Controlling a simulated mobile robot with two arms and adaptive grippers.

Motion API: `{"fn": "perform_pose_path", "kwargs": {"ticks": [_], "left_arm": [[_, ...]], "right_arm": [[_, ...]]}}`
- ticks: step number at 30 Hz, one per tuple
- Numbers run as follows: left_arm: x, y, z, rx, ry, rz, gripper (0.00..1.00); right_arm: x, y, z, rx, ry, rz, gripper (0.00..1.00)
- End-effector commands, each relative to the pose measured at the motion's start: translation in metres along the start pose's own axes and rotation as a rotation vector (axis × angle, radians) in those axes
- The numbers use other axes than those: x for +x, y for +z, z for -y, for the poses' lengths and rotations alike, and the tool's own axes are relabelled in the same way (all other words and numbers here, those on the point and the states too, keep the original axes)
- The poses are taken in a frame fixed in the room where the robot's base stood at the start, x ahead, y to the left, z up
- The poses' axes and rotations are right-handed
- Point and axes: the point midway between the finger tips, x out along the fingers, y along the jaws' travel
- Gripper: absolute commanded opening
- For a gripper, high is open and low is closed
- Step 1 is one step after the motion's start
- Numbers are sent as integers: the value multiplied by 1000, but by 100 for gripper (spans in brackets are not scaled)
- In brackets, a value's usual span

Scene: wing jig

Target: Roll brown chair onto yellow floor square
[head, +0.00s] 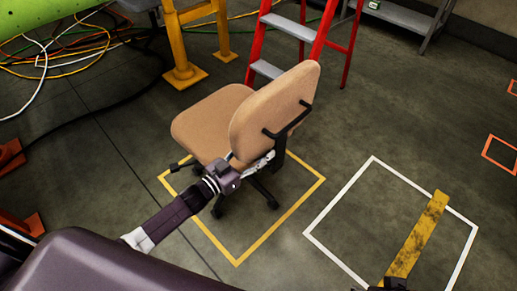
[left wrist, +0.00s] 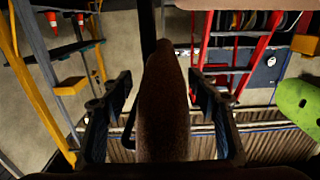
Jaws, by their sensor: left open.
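The brown chair (head: 273,110) stands upright over the back part of the yellow floor square (head: 281,228). Its front casters show inside the outline; one caster at the left lies at the outline's left edge. The other casters are hidden. My left gripper (head: 237,168) is at the lower left edge of the chair's backrest. In the left wrist view the brown backrest (left wrist: 165,110) stands edge-on between the open fingers of my left gripper (left wrist: 160,105), with gaps on both sides. A dark part at the bottom right of the head view may be my right gripper (head: 388,285); its fingers are unclear.
A white floor square (head: 335,207) lies to the right, with a worn yellow bar (head: 420,235) across it. A red stepladder (head: 317,42) and a yellow stand (head: 184,72) are behind the chair. Cables (head: 62,50) lie at the upper left. Open floor lies right of the ladder.

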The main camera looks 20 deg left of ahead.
Motion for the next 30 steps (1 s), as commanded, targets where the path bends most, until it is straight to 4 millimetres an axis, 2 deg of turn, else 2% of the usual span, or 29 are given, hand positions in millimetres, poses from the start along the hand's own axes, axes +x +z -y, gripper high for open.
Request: {"fn": "perform_pose_path", "kwargs": {"ticks": [4, 7, 15, 21, 25, 30], "left_arm": [[-4, 1, 1, 1, -2, 2, 55], [-16, 1, 2, 1, -2, 3, 55], [-72, 2, 0, 0, 0, 5, 55], [-106, 1, -1, -1, 1, 3, 55], [-116, 1, -1, -1, 2, 1, 55], [-120, 0, -1, 0, 2, -1, 55]], "right_arm": [[0, -1, 1, 4, -3, -3, 40], [0, -1, 0, 3, -2, -2, 40], [0, 0, 0, 1, 0, 0, 40], [0, 0, 0, 0, 0, 0, 40], [0, 0, 0, 0, 0, 0, 40], [0, 0, 0, 0, 0, 0, 40]]}}
